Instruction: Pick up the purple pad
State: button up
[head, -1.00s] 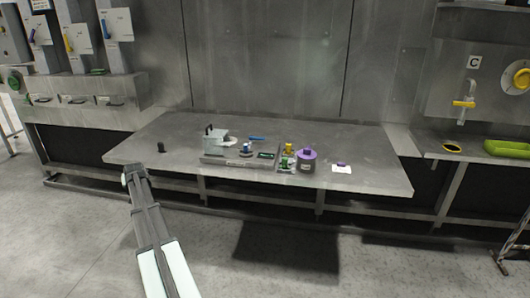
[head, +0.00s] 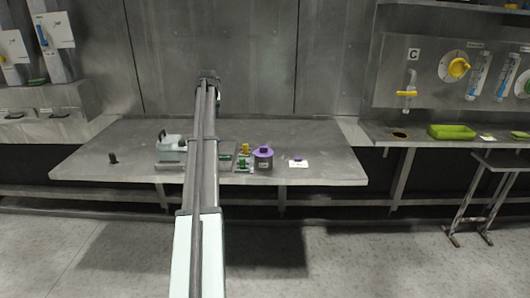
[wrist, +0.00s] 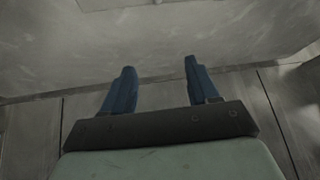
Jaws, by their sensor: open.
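A small dark purple piece, which looks like the purple pad (head: 298,159), lies on a white card (head: 299,165) near the right end of the metal table. It is too small to make out in detail. My gripper (wrist: 160,68) shows two blue fingers spread apart with nothing between them in the wrist view. In the head view the arm's end (head: 208,75) is raised in front of the back wall, up and to the left of the pad and well apart from it. The fingers are not clear there. The pad does not show in the wrist view.
Left of the card stand a purple-lidded grey pot (head: 263,160), a small yellow-and-green item (head: 244,158) and a grey device (head: 170,152) partly behind my arm. A black peg (head: 113,158) stands on the left of the table (head: 330,150). A green tray (head: 452,131) sits on the right-hand counter.

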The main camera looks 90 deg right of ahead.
jog(key=s+f+g+y, duration=0.1)
jog(key=s+f+y, duration=0.15)
jog(key=s, duration=0.95)
jog(key=m+y, duration=0.2)
jog(key=y, duration=0.2)
send_over(265, 145)
jog(key=f, duration=0.2)
jog(key=shift+g, duration=0.4)
notch_tip(265, 145, down, 7)
jog(key=shift+w+d, duration=0.1)
jog(key=shift+d, duration=0.05)
jog(key=shift+a+f, duration=0.15)
jog(key=shift+f, duration=1.15)
jog(key=shift+a+f, duration=0.1)
jog(key=shift+f, duration=1.2)
jog(key=c, duration=0.8)
jog(key=shift+r, duration=0.1)
